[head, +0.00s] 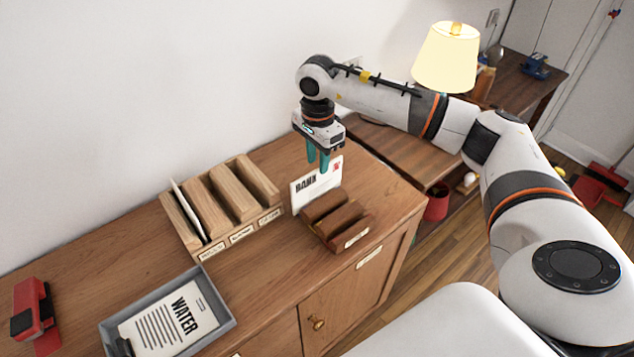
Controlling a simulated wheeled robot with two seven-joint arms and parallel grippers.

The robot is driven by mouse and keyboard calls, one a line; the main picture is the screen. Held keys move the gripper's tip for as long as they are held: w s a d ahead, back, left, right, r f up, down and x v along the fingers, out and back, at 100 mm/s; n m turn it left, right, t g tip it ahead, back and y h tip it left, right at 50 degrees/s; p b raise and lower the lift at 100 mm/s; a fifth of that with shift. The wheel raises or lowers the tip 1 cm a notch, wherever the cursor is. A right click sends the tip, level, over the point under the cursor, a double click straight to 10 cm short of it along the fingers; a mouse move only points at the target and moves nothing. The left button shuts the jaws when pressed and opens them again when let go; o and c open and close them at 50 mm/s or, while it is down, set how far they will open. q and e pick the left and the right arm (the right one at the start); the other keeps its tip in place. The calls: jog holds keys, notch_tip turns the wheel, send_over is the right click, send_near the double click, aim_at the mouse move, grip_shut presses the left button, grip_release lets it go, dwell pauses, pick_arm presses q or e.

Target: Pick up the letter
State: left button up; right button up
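A white letter marked BANK (303,194) stands upright and slightly tilted at the back of a small dark wooden holder (352,238). The holder hides its lower edge. My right gripper (318,168) points down at the top of this letter, its two teal fingers apart with a narrow gap. One fingertip overlaps the letter's upper edge in the picture; I cannot tell whether it touches. Another letter marked WATER (172,322) lies flat in a grey tray (222,312). My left gripper is out of view.
A lighter wooden sorter (232,205) with labelled slots holds a white envelope (187,210) in its left slot. A red and black object (34,310) is at far left. A lit lamp (447,57) stands behind my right arm.

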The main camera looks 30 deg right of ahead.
aim_at(318, 169)
jog(key=shift+f+p, duration=0.45)
jog(key=shift+f, duration=1.5)
grip_shut()
